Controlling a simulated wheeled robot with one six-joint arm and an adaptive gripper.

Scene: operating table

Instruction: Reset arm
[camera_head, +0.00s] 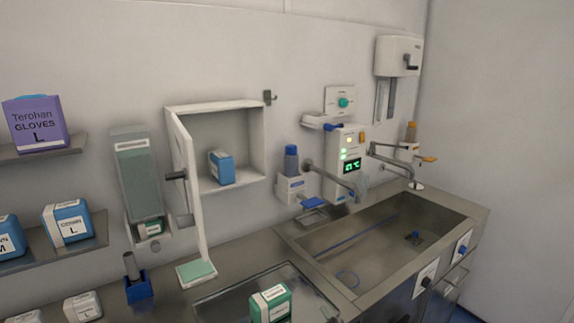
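My arm and my gripper are not in view, so their pose and what the gripper holds cannot be told. The small white wall cabinet (258,150) has its door (183,150) swung open toward me. A blue and white box (221,168) stands inside it. A green and white box (270,304) stands in the tray area of the counter at the bottom edge of the view.
A steel sink (450,215) with faucets (335,180) fills the right of the counter. A purple glove box (36,124) and blue boxes (68,222) stand on left shelves. A dispenser (138,175) hangs beside the cabinet. A blue holder (138,288) stands on the counter.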

